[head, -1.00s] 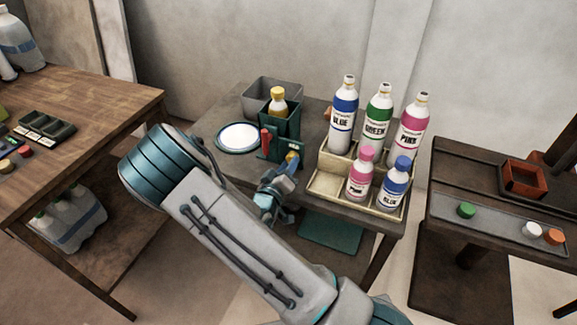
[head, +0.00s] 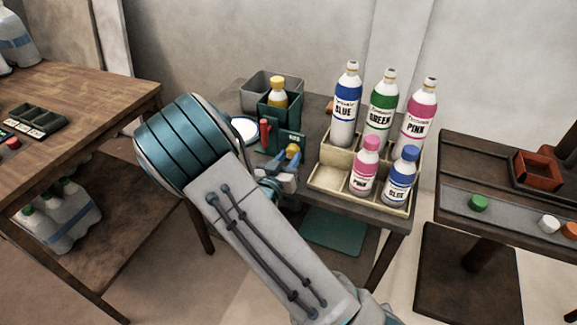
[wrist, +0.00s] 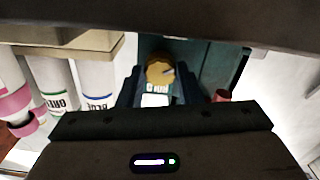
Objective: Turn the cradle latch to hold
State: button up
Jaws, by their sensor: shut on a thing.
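The teal cradle (head: 268,113) stands on the middle table and holds a yellow-capped bottle (head: 278,93). A red lever (head: 265,130) stands upright at the cradle's left front. The yellow round latch knob (head: 293,150) is low at the cradle's front right. My gripper (head: 287,170) is at this knob, shut on it. In the wrist view the knob (wrist: 160,70) sits between my two dark fingers, with a dark mark on its face. A white label below the knob is too small to read for sure.
A cream rack (head: 355,190) with blue, green and pink bottles stands close to the right of my gripper. A grey bin (head: 262,90) is behind the cradle. A white plate (head: 243,128) is partly hidden by my arm. Side tables stand left and right.

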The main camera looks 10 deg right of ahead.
jog(key=m+b, duration=0.6)
jog(key=b, duration=0.1)
jog(key=shift+f, duration=0.4)
jog(key=m+b, duration=0.4)
jog(key=shift+a+r, duration=0.1)
jog(key=shift+r, duration=0.1)
jog(key=shift+r+m+b, duration=0.1)
jog(key=shift+m+b, duration=0.2)
jog(key=o, duration=1)
jog(key=shift+c, duration=0.2)
jog(key=shift+a, duration=0.1)
jog(key=p+v, duration=0.2)
jog(key=v, duration=1.1)
jog(key=shift+s+a, duration=0.2)
jog(key=shift+s, duration=0.15)
